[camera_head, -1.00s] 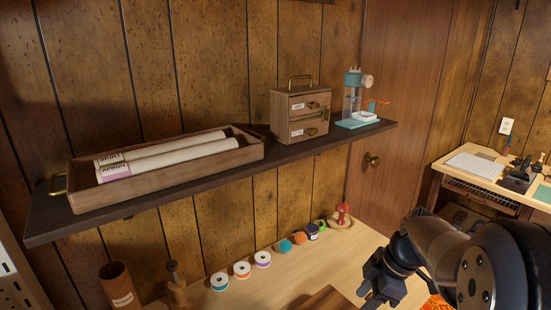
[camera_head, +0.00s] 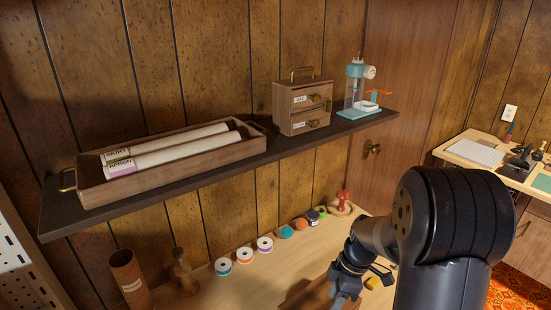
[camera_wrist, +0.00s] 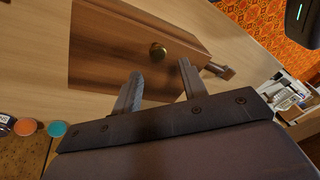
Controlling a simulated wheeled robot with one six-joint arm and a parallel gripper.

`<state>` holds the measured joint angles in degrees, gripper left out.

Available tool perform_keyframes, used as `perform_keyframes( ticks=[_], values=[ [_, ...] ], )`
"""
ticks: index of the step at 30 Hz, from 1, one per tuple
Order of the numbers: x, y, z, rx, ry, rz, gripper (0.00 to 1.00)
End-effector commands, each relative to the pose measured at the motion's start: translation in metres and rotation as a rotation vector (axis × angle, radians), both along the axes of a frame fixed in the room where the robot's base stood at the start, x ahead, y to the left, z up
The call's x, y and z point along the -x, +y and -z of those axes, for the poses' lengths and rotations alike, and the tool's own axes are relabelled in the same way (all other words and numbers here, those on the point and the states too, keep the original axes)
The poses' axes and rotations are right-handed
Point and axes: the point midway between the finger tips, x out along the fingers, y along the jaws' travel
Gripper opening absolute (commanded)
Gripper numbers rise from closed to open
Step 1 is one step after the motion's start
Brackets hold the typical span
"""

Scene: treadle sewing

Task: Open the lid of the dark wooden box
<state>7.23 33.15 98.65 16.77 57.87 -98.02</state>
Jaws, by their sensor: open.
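The dark wooden box (camera_wrist: 110,60) lies on the pale tabletop in the wrist view. In the head view the box (camera_head: 308,293) is cut off at the bottom edge and partly behind my gripper (camera_head: 345,294). In the wrist view my gripper (camera_wrist: 160,72) is open and empty. I cannot tell the exact gap. The lid looks shut, though not all of the box shows.
Several thread spools (camera_head: 265,245) line the table's back, near a red mushroom-shaped item (camera_head: 343,198). Above is a dark shelf (camera_head: 225,176) with a tray of rolls (camera_head: 190,176), a small drawer cabinet (camera_head: 302,106) and a teal device (camera_head: 358,90). A cup (camera_head: 127,275) stands at left.

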Motion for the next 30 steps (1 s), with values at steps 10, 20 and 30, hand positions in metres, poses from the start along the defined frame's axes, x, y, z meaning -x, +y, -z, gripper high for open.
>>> perform_keyframes(
  ticks=[10, 20, 30],
  values=[
    [-0.009, 0.006, -0.015, 0.081, 0.105, -0.001, 0.41],
    [-0.009, 0.007, -0.014, 0.089, 0.117, 0.0, 0.41],
    [-0.005, 0.004, -0.023, 0.113, 0.108, -0.003, 0.41]
  ],
)
